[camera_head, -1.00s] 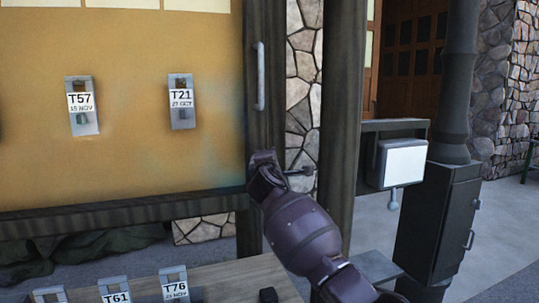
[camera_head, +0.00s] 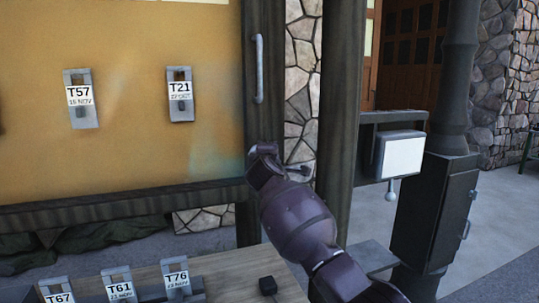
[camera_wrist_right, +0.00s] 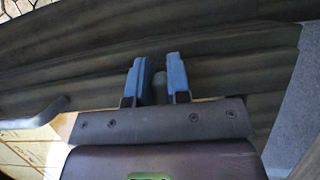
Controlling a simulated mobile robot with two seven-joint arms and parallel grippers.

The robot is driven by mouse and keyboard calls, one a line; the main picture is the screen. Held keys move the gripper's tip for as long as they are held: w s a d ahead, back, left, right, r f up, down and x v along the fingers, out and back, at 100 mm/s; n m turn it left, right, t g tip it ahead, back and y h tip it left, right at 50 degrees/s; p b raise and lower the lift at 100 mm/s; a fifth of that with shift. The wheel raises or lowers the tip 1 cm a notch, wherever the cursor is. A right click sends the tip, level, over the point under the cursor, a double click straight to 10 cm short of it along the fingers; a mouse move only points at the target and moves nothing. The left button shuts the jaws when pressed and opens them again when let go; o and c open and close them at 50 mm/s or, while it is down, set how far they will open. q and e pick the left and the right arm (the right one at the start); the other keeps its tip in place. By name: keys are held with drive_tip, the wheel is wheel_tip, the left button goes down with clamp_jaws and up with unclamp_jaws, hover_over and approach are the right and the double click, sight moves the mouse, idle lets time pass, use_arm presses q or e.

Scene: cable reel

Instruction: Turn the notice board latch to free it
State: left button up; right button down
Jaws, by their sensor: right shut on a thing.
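The notice board (camera_head: 130,150) has a yellow face and a dark wooden frame, and fills the left of the head view. My right gripper (camera_head: 262,150) is at the frame's right post, below the grey upright handle. Its fingertips are mostly hidden by my wrist in the head view. In the right wrist view the blue fingers (camera_wrist_right: 157,80) are closed around a small grey-green peg (camera_wrist_right: 159,84), which looks like the latch; dark wood lies behind it. The rest of the latch is hidden. My left gripper is not in view.
The upright handle (camera_head: 259,69) is on the post above my gripper. Tags T57 (camera_head: 80,97) and T21 (camera_head: 180,93) hang on the board. A table (camera_head: 225,275) with several tags stands below. A white-faced box (camera_head: 400,156) and dark cabinet (camera_head: 435,215) are at right.

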drive_tip(key=c, duration=1.1)
unclamp_jaws()
drive_tip(key=shift+a+f, duration=0.2)
drive_tip(key=shift+a, duration=0.15)
drive_tip(key=shift+c, duration=0.2)
drive_tip(key=shift+o, duration=0.3)
drive_tip(key=shift+a+r, duration=0.1)
drive_tip(key=shift+a, duration=0.1)
drive_tip(key=shift+d, duration=0.2)
drive_tip(key=shift+s, duration=0.25)
drive_tip(key=s+a, duration=0.1)
drive_tip(key=s, duration=0.9)
drive_tip(key=shift+s+p, duration=0.2)
drive_tip(key=shift+p, duration=0.1)
